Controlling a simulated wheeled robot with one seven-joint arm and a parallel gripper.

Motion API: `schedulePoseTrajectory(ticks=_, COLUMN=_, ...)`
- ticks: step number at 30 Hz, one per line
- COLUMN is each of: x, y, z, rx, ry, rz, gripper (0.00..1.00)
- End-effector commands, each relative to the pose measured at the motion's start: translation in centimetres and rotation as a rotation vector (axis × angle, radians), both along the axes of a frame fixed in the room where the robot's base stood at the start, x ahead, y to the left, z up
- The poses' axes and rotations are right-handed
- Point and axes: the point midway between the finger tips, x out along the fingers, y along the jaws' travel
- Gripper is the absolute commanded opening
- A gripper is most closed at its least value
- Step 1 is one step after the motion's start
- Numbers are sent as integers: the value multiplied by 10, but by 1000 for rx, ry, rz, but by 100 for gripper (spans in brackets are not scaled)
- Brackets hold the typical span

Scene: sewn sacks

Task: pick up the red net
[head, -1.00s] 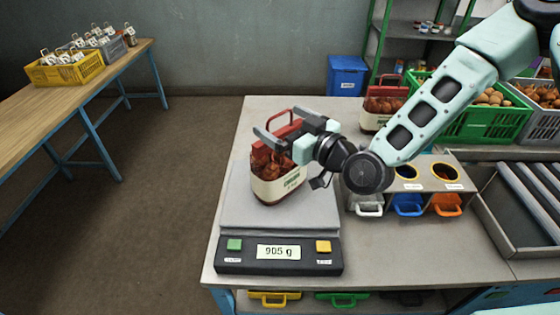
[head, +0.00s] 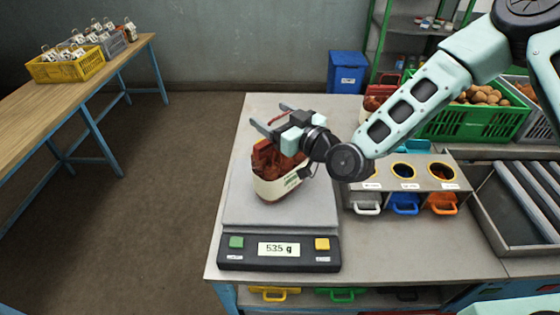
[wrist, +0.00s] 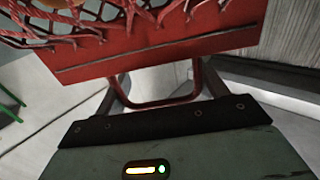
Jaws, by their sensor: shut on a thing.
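The red net (head: 272,163) is a mesh sack of brown-red produce with a white labelled band. It leans on the plate of the scale (head: 245,215), whose display reads 535 g. My gripper (head: 270,116) is at the top of the net, shut on its red handle. In the wrist view the handle (wrist: 165,103) loops between the fingers (wrist: 163,88), below a flat red header strip (wrist: 160,50) and the netting. The gripper hides part of the net's top in the head view.
Another red net (head: 376,103) stands behind my arm, partly hidden. Right of the scale is a stand with round holes (head: 405,172) and coloured cups. A green crate (head: 480,118) and a roller tray (head: 525,205) lie further right. The bench left of the scale is clear.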

Motion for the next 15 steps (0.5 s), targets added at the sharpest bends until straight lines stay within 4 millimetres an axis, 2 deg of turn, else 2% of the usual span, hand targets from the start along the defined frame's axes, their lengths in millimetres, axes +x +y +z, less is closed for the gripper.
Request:
schedulePoseTrajectory(ticks=8, x=1, y=0, z=6, rx=3, ry=-4, rz=-1, gripper=1)
schedulePoseTrajectory(ticks=15, x=1, y=0, z=34, rx=2, ry=-9, rz=-1, gripper=1)
